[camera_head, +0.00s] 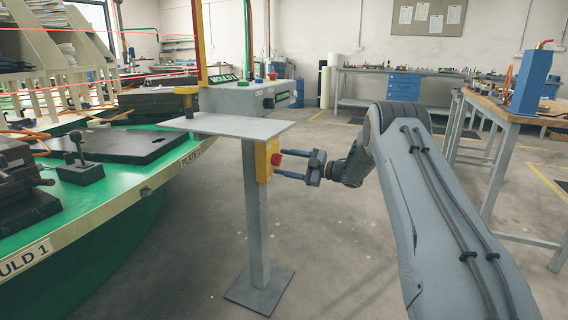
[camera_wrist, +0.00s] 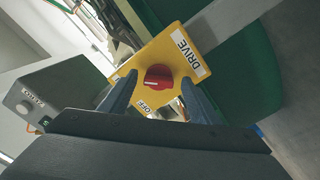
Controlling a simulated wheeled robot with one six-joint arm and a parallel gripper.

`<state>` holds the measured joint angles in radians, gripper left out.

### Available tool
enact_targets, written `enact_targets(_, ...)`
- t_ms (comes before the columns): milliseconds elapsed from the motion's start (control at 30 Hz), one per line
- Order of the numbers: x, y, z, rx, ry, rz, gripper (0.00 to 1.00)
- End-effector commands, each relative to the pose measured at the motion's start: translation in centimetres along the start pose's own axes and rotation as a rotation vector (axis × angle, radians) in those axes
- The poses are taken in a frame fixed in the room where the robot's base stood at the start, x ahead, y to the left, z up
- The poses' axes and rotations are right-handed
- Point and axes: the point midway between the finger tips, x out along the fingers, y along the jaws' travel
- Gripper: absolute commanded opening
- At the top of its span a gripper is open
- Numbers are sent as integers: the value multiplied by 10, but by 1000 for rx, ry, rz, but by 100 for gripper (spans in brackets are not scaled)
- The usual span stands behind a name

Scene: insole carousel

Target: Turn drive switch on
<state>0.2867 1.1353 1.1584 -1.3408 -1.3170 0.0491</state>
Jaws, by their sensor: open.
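The drive switch is a red rotary knob (camera_wrist: 158,77) on a yellow plate (camera_wrist: 178,52) marked DRIVE and OFF in the wrist view. A pale mark on the knob lies toward its left side. In the head view the yellow box (camera_head: 264,160) is fixed to a grey post, with the red knob (camera_head: 277,159) facing right. My gripper (camera_head: 280,164) is level with the box. Its fingers (camera_wrist: 158,98) are open, one on each side of the knob. I cannot tell whether they touch it.
A small grey shelf (camera_head: 226,125) tops the post (camera_head: 256,220), which stands on a floor plate. A green carousel table (camera_head: 130,205) with moulds is at left. A grey control box (camera_head: 245,95) stands behind the shelf. A workbench (camera_head: 500,125) is at right. Floor around the post is clear.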

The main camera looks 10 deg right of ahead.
Motion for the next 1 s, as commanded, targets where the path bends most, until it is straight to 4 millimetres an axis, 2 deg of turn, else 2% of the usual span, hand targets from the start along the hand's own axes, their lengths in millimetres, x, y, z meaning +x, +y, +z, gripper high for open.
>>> enact_targets(300, -52, 1, 0, 1, -3, 2, 56)
enact_targets(433, -65, 0, -1, 1, -1, 1, 56)
enact_targets(600, -71, 0, 0, 1, -1, 1, 56)
enact_targets(867, -70, 0, -1, 2, -3, 2, 56)
enact_targets(1000, -61, 12, -7, 18, -59, 40, 56)
